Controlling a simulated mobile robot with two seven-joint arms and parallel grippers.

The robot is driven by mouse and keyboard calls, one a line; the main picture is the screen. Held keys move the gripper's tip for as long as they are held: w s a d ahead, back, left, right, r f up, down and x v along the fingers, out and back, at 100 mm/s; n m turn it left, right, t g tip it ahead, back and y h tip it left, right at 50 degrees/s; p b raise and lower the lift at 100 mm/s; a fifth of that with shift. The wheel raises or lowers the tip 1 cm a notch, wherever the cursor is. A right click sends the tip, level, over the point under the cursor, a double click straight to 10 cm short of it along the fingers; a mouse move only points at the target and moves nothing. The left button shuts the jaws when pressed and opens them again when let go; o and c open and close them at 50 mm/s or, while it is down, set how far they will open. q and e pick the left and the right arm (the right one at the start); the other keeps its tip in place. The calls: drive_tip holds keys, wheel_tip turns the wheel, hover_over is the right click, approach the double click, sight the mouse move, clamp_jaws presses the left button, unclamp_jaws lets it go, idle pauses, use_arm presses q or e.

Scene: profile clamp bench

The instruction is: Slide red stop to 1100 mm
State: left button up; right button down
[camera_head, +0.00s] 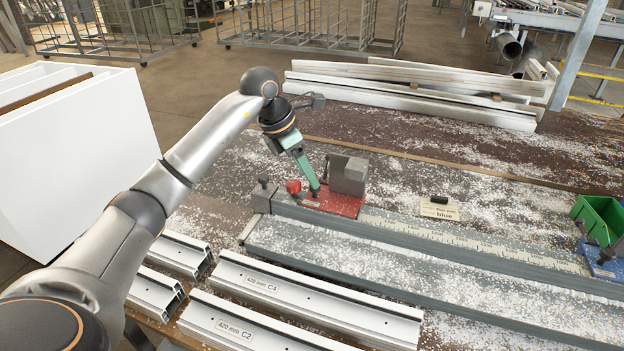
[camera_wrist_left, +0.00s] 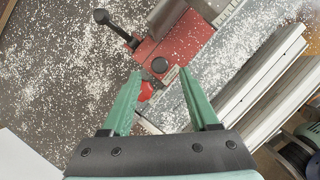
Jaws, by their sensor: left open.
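The red stop (camera_head: 335,204) sits at the left end of the grey rail, with a grey block (camera_head: 348,174) standing on it. A red knob (camera_head: 293,187) is at its left side. A pale scale strip (camera_head: 470,240) runs right from the stop; I cannot read its numbers. My left gripper (camera_head: 315,190) points down at the stop. My right gripper is out of view.
A small label block (camera_head: 438,208) reading "blue" lies behind the scale. White profiles (camera_head: 300,300) lie in front; more (camera_head: 420,95) lie behind. White chips litter the bench.

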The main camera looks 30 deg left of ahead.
sight(334, 206)
use_arm(q)
drive_tip(key=shift+x, duration=1.85)
clamp_jaws()
